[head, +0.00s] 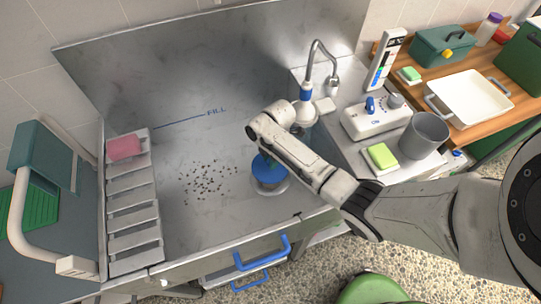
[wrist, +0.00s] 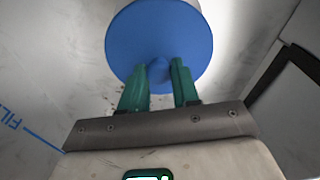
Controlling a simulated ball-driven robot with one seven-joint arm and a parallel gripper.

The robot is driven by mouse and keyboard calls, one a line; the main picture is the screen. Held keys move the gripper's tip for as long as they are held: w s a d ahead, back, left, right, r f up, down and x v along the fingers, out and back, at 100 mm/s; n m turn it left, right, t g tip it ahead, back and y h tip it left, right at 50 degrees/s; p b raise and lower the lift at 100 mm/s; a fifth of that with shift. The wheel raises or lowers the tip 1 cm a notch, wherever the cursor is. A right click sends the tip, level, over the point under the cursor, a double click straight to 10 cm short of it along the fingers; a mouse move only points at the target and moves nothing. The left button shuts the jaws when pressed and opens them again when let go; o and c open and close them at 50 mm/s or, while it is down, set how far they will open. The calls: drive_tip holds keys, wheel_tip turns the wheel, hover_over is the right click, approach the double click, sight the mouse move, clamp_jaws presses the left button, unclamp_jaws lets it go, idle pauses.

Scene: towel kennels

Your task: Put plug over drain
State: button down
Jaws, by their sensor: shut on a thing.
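The blue round plug (head: 263,170) is in the tub in the head view. It fills the top middle of the wrist view as a blue disc (wrist: 158,25). The drain (head: 270,190) is a pale metal ring in the tub floor, close below the plug in the head view. The plug covers much of it from sight. I cannot tell whether the plug touches the drain or hangs just above it.
Dark specks (head: 210,182) are scattered on the tub floor left of the drain. A slatted rack (head: 133,200) with a pink sponge (head: 124,148) lines the left side. The tap (head: 310,75) and a grey cup (head: 424,135) stand to the right.

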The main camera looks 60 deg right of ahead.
wheel_tip(320, 180, down, 4)
drive_tip(key=b, duration=0.3)
drive_tip(key=shift+f, duration=0.1)
drive_tip(key=shift+f+b, duration=1.05)
drive_tip(key=shift+f, duration=0.4)
drive_tip(key=shift+f, duration=0.4)
drive_tip(key=c, duration=0.8)
unclamp_jaws()
drive_tip(key=shift+o, duration=0.2)
drive_tip(key=shift+r, duration=0.1)
drive_tip(key=r, duration=0.7)
drive_tip(key=d+r, duration=0.1)
drive_tip(key=r, duration=0.2)
drive_tip(key=shift+s+d+r, duration=0.1)
drive_tip(key=shift+s+r, duration=0.1)
drive_tip(key=shift+r, duration=0.1)
drive_tip(key=shift+w, duration=0.1)
